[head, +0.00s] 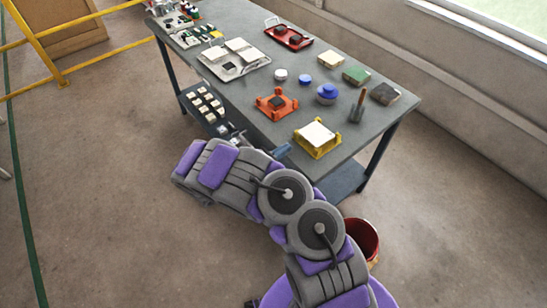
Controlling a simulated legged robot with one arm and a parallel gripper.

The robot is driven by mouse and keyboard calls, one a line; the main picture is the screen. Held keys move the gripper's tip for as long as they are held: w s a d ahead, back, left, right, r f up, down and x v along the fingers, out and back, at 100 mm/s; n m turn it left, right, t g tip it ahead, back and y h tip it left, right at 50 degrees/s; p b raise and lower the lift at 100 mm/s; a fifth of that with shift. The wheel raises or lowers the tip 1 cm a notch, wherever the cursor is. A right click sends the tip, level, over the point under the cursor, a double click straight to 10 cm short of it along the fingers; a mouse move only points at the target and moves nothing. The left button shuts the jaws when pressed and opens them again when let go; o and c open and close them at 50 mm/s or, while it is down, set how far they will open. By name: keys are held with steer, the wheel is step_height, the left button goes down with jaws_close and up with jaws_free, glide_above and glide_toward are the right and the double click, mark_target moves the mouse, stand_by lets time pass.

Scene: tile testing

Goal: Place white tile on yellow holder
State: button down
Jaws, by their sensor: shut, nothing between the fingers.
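The yellow holder (318,152) stands at the near right edge of the grey table. A white tile (316,133) lies flat on it, within its raised corners. More white tiles (238,45) lie in a white tray (228,72) on the left part of the table. My gripper (284,150) is at the table's near edge, left of the yellow holder and apart from it. It is shut and empty. Its fingers are small and partly hidden behind my arm.
An orange holder (263,107) with a dark piece stands left of the yellow holder. A blue-lidded jar (326,94), a brush-like tool (357,107) and several blocks stand behind. A red tray (289,37) lies farther back. A red bucket (362,238) stands on the floor.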

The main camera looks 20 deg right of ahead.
mark_target(305, 137)
steer(key=b+x, duration=0.1)
steer(key=x, duration=0.4)
steer(key=shift+d+f, duration=0.1)
steer(key=shift+d, duration=0.2)
steer(key=shift+w+d, duration=0.25)
steer(key=shift+d, duration=0.2)
steer(key=shift+w+d+b, duration=0.2)
steer(key=shift+d+b, duration=0.25)
steer(key=shift+d, duration=0.3)
steer(key=shift+a, duration=0.15)
steer(key=shift+r, duration=0.25)
